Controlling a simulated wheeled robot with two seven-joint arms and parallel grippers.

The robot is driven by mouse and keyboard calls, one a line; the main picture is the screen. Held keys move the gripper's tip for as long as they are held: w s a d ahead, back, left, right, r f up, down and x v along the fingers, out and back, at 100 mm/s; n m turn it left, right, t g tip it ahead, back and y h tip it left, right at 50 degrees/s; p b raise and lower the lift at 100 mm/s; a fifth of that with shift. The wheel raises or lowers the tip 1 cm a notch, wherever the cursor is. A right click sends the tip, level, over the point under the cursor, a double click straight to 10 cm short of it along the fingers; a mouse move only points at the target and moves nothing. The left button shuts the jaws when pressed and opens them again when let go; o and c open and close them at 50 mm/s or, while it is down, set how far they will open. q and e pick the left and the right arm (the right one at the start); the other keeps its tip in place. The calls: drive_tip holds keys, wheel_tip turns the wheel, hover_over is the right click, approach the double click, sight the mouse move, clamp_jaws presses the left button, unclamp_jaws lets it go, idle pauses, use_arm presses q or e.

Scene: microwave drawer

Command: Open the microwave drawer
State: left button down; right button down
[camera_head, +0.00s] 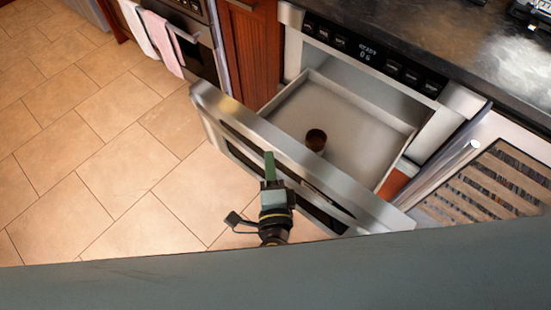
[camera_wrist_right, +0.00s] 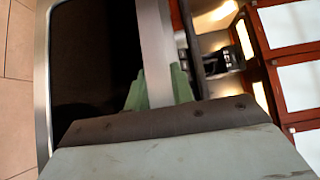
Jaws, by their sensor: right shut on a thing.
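The microwave drawer (camera_head: 352,122) stands pulled out from its steel housing, and its light grey inside shows. Its steel front (camera_head: 225,103) has a dark window, seen at the left in the right wrist view (camera_wrist_right: 95,55). My right gripper (camera_head: 270,168) is at the middle of the drawer front. In the right wrist view its green fingers (camera_wrist_right: 158,88) sit on both sides of a steel bar along the front's top edge, shut on it. A small dark brown cup (camera_head: 316,140) stands inside the drawer. My left gripper is not in view.
A control panel with a lit display (camera_head: 365,55) is above the drawer opening. A dark countertop (camera_head: 440,35) lies behind. The tiled floor (camera_head: 100,130) at the left is clear.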

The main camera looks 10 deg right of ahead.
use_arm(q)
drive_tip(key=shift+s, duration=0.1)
use_arm(e)
drive_tip(key=shift+s+a, duration=0.1)
drive_tip(key=shift+a, duration=0.05)
drive_tip(key=c, duration=1.2)
unclamp_jaws()
